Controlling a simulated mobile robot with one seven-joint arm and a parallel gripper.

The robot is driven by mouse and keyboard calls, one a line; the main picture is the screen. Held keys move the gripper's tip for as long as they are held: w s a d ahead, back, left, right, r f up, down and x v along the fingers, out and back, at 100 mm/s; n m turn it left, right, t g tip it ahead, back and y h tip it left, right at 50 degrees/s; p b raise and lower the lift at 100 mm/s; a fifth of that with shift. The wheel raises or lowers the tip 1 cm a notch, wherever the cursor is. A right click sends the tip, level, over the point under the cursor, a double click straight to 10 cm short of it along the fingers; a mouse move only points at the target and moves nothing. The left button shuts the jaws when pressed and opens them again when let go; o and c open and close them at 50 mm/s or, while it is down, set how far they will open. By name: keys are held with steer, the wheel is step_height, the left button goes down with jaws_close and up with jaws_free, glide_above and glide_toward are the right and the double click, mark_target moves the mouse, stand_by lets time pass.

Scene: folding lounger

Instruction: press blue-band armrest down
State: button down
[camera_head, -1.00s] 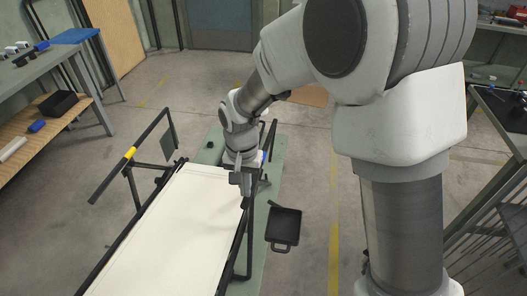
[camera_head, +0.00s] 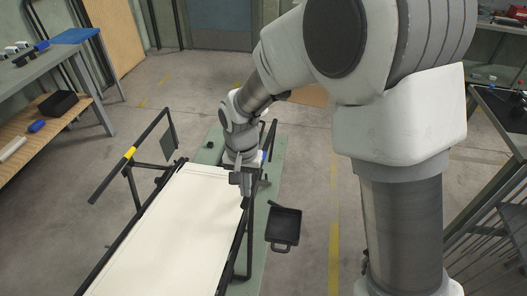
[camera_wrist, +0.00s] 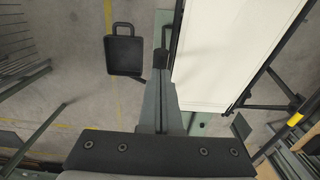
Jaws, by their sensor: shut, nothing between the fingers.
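The lounger's white panel (camera_head: 185,220) lies in a dark frame on a green mat. The blue-band armrest is mostly hidden behind my wrist in the head view; a dark bar (camera_head: 270,136) and a small blue patch (camera_head: 264,157) show just right of it. My gripper (camera_head: 246,198) is shut and empty, pointing down at the panel's right edge beside the dark side rail. In the wrist view my gripper (camera_wrist: 163,55) reaches along the panel's edge (camera_wrist: 200,75). No blue band shows there, and I cannot tell whether the gripper touches the armrest.
The yellow-band armrest (camera_head: 130,153) stands raised and tilted on the lounger's left side. A black tray with a handle (camera_head: 284,227) lies right of the lounger. A workbench (camera_head: 50,90) stands at the left and shelving (camera_head: 505,200) at the right.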

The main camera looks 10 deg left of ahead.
steer(key=shift+f+b, duration=4.05)
steer(key=shift+f, duration=1.3)
steer(key=shift+r+p, duration=2.6)
steer(key=shift+r, duration=1.05)
steer(key=shift+f, duration=0.1)
steer(key=s+d+r+t, duration=0.2)
steer(key=s+d+r, duration=0.1)
steer(key=d+r, duration=0.6)
steer(key=s+d+r+t, duration=0.2)
steer(key=s+d+r, duration=0.2)
steer(key=d+r, duration=0.55)
steer(key=s+d+r+n+t, duration=0.1)
steer(key=s+d+r, duration=0.1)
steer(key=s+d, duration=0.3)
steer(key=shift+s+r+t, duration=0.3)
steer(key=shift+s+r, duration=0.1)
steer(key=shift+s, duration=0.5)
steer(key=shift+s, duration=0.1)
